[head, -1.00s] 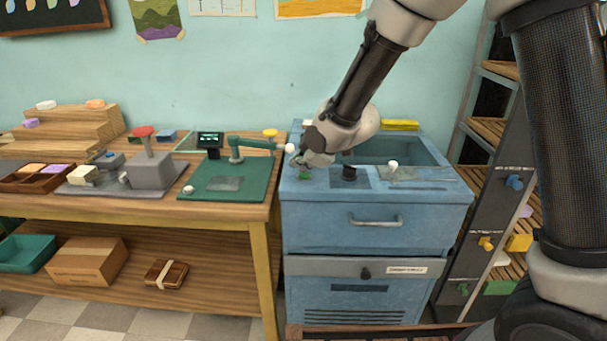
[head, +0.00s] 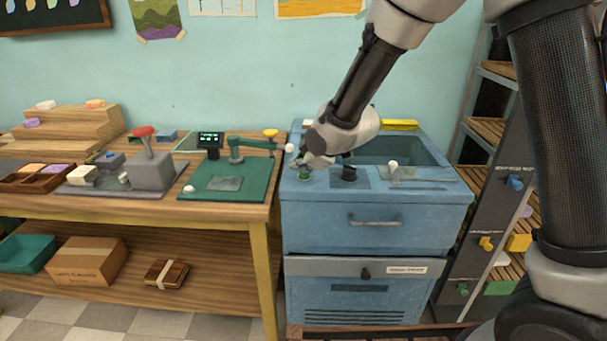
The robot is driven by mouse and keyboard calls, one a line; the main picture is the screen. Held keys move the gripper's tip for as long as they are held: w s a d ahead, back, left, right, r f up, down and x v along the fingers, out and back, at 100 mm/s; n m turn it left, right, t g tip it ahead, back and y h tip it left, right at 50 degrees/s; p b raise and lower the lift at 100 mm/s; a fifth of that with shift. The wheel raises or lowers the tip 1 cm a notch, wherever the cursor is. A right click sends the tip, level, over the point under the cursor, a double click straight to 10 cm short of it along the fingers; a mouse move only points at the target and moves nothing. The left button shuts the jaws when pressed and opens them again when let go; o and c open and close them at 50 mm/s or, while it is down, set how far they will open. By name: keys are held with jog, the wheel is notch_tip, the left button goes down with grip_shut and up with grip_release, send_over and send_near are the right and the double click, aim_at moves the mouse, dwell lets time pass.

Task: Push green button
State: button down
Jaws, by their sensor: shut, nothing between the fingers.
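The green button (head: 305,177) sits on the top front left corner of the blue cabinet (head: 318,229). It is small and partly covered by my gripper. My gripper (head: 304,171) is shut and empty, pointing down right above the button, with its fingertips at or very near the button's top. I cannot tell for sure whether they touch it.
A black knob (head: 349,173) stands right of the button, and a white-knobbed lever (head: 393,166) is farther right. A green mat (head: 205,192) with a green arm-like press (head: 252,146) is close on the left. A red-topped grey block (head: 151,167) stands on the wooden table. A shelf rack (head: 488,181) is at right.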

aim_at(301, 176)
jog(key=shift+r, duration=0.4)
notch_tip(301, 176, up, 6)
jog(key=shift+f, duration=0.1)
dwell(0.4)
